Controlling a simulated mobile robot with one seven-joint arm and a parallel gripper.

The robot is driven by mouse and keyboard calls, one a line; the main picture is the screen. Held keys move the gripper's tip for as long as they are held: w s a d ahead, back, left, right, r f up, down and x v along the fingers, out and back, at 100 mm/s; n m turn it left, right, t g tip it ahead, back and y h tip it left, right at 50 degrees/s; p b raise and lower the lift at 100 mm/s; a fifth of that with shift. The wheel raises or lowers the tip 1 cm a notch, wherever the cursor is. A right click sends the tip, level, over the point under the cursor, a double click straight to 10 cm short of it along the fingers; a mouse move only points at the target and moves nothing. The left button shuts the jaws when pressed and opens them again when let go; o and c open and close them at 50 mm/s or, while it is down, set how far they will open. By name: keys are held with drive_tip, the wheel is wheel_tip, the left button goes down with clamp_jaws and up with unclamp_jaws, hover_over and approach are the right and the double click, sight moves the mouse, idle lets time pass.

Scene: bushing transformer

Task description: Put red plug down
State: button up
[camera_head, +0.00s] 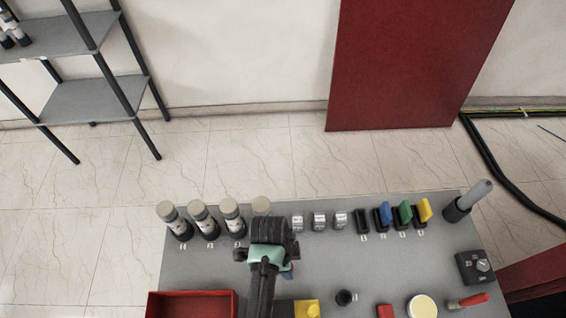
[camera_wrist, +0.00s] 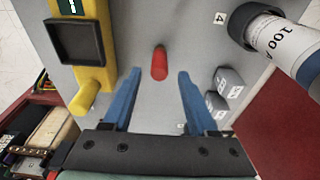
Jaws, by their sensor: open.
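The red plug (camera_wrist: 159,63) shows in the wrist view as a short red cylinder with a rounded end on the grey board (camera_wrist: 150,25). My gripper (camera_wrist: 160,84) is open, with its two blue fingers on either side of the plug in the picture. Clear gaps show between the plug and both fingers, and nothing is held. In the head view my gripper (camera_head: 287,271) is over the middle of the board (camera_head: 345,260), and my arm hides the plug there.
Several capped cylinders (camera_head: 198,212) stand along the board's back left. Small grey blocks (camera_head: 319,221) and coloured plugs in black holders (camera_head: 404,213) continue the row rightward. A yellow device (camera_wrist: 95,30) is left of the plug. A red tray (camera_head: 192,304) is at front left.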

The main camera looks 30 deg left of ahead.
wheel_tip(320, 180, up, 9)
drive_tip(key=a, duration=0.1)
drive_tip(key=shift+s+r, duration=0.2)
drive_tip(key=shift+s, duration=0.2)
drive_tip(key=w+r+n+t+y, duration=0.35)
drive_tip(key=w+r+t, duration=0.55)
drive_tip(key=w+r, duration=1.05)
drive_tip(key=w+d+r+n+t, duration=0.1)
drive_tip(key=d+r+t, duration=0.15)
drive_tip(key=r, duration=0.65)
drive_tip(key=d+r+n+t, duration=0.1)
drive_tip(key=r+n+t, duration=0.15)
drive_tip(key=r, duration=0.65)
drive_tip(key=s+d+r+n+t, duration=0.1)
drive_tip(key=s+d+r+t, duration=0.2)
drive_tip(key=r, duration=0.7)
drive_tip(key=s+d+r+n+t+h, duration=0.1)
drive_tip(key=s+d+r+t, duration=0.2)
drive_tip(key=r, duration=0.7)
drive_tip(key=s+d+r+n+t+h, duration=0.1)
drive_tip(key=s+d+r+n+t, duration=0.1)
drive_tip(key=s+r+t, duration=0.4)
wheel_tip(320, 180, up, 4)
drive_tip(key=shift+s+d+r, duration=0.2)
drive_tip(key=shift+s+d, duration=0.35)
drive_tip(key=shift+s, duration=0.55)
